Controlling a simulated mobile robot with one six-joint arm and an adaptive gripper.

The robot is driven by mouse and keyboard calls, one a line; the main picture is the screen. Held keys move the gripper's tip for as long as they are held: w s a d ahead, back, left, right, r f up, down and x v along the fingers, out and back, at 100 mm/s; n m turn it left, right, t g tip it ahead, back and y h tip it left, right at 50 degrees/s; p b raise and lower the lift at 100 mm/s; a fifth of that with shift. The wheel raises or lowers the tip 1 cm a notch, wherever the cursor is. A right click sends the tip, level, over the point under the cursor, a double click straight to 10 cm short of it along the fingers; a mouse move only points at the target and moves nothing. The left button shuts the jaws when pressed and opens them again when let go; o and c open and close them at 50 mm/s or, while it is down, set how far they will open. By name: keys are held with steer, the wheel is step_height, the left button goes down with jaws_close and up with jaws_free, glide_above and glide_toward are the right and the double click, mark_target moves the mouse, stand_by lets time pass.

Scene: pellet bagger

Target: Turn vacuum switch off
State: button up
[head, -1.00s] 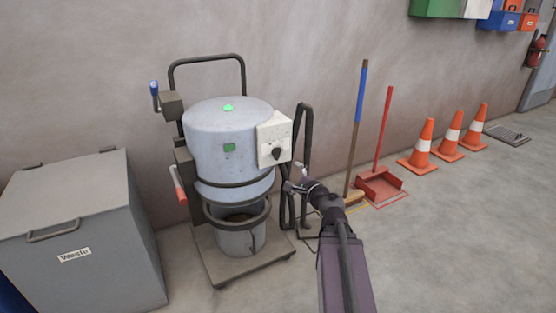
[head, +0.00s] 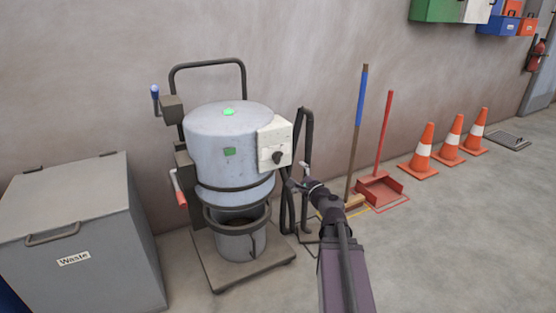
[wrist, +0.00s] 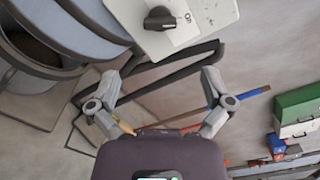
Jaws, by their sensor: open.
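The vacuum machine (head: 222,150) is a grey drum on a wheeled base, with a green light (head: 228,112) on its top. A pale switch box (head: 274,135) is on its right side and carries a black rotary knob (head: 277,158). The knob also shows at the top of the wrist view (wrist: 159,18), with partly readable lettering beside it. My gripper (head: 298,180) is just below and to the right of the switch box, apart from the knob. In the wrist view my gripper's fingers (wrist: 157,85) are spread wide with nothing between them.
Black tube handles (head: 305,140) stand close behind my gripper. A grey waste bin (head: 120,235) is at the left. A blue-topped broom (head: 361,95), a red dustpan (head: 380,188) and orange cones (head: 423,150) stand along the wall.

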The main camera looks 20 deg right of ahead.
mark_target(280, 159)
steer(key=w, duration=1.1)
steer(key=shift+w+a, duration=0.35)
steer(key=shift+w, duration=0.05)
